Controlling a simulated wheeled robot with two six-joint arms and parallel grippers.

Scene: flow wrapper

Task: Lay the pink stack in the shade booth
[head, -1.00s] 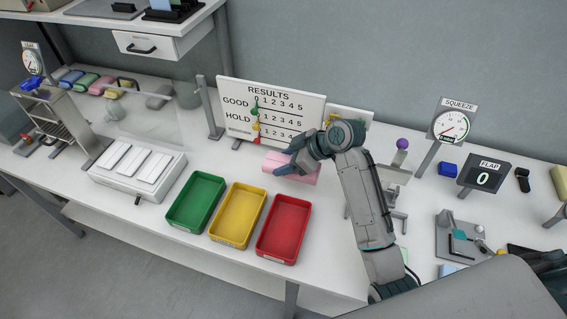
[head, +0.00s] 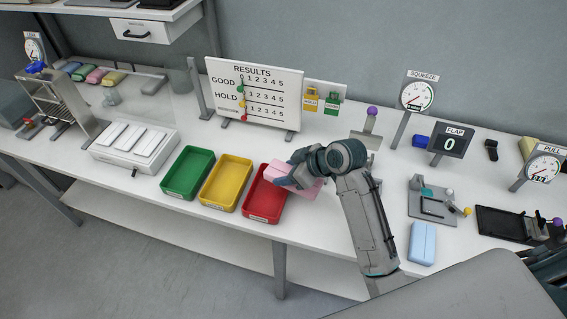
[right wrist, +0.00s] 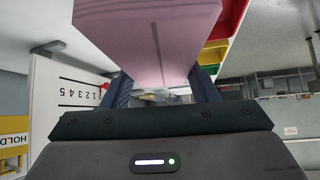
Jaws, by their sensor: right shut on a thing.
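The pink stack (head: 279,170) is a pale pink block with a seam line along it. My right gripper (head: 298,172) is shut on it and holds it above the back part of the red tray in the head view. In the right wrist view the stack (right wrist: 150,42) fills the top middle, between the two dark fingers of the gripper (right wrist: 155,92). My left gripper is not in view. I cannot pick out the shade booth for sure in these frames.
Green (head: 178,192), yellow (head: 222,206) and red (head: 262,215) trays stand at the bench's front edge. The results board (head: 265,85) stands behind them. A white panelled unit (head: 135,160) is to the left. Gauges, the flap display (head: 450,144) and a blue block (head: 422,244) are to the right.

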